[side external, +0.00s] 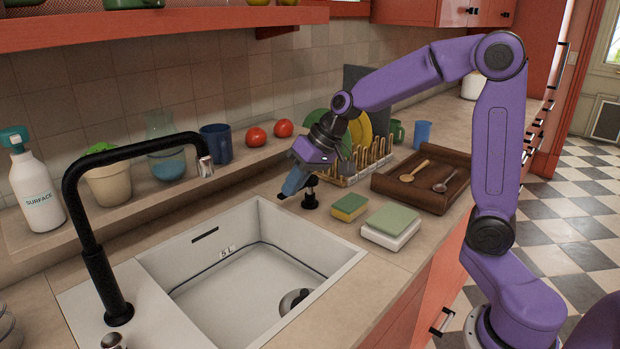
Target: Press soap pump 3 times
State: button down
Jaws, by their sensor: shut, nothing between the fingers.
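The soap pump (310,200) is a small black dispenser set in the counter at the sink's back right corner. Its dark lower part shows. Its top is partly hidden by my gripper. My gripper (284,195) is shut and empty, tilted down to the left, with its fingers at about the height of the pump head. I cannot tell whether the fingers touch the pump or are just in front of it, nor whether the head is pressed down.
The white sink (235,290) and black faucet (97,265) are on the left. Behind are a dish rack (366,160) and a wooden tray (440,201) with spoons.

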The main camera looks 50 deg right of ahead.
jog(key=w+d+r+m+t+h, duration=0.1)
jog(key=w+d+m+t, duration=0.25)
jog(key=w+d, duration=0.65)
jog(key=r+m+h, duration=0.1)
jog(key=m+h, duration=0.1)
jog(key=m, duration=0.2)
send_over(313, 178)
jog(key=shift+d+r+t, duration=0.15)
jog(key=shift+r+t, duration=0.05)
jog(key=shift+t, duration=0.25)
jog(key=shift+f, duration=4.4)
jog(key=shift+f, duration=0.15)
jog(key=shift+f, duration=0.3)
